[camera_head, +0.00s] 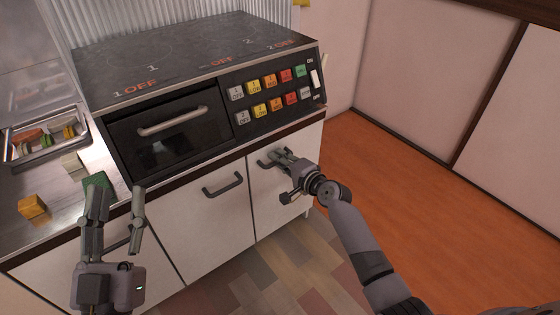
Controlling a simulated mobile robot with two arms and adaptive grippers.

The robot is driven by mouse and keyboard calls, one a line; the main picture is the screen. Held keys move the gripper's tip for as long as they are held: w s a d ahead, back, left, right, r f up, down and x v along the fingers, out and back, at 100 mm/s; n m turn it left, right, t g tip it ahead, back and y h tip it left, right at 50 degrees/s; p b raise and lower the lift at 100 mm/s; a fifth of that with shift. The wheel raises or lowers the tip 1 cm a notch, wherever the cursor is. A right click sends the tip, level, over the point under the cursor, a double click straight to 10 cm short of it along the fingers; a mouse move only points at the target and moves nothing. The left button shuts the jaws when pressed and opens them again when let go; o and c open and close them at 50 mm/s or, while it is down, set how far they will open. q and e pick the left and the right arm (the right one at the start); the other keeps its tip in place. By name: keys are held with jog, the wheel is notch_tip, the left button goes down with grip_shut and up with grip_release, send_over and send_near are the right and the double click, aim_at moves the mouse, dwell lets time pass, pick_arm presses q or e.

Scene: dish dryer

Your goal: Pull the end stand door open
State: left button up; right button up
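The white cabinet door (267,205) at the right end of the counter looks shut, in line with the front. Its dark bar handle (266,162) is near the door's top edge. My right gripper (281,178) is in front of this door, its fingers spread apart. The upper finger is at the handle and overlaps it in the picture; I cannot tell whether they touch. The lower finger is below the handle, in front of the door panel. My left gripper (118,189) is open and empty, in front of the counter at the left.
A middle cabinet door with a dark handle (222,184) is to the left. Above are an oven door (170,130) and a panel of coloured buttons (270,90). A yellow block (33,207) lies on the counter. Orange floor (430,200) at the right is clear.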

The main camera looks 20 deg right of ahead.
grip_shut()
jog(key=shift+s+f, duration=0.1)
dwell(0.6)
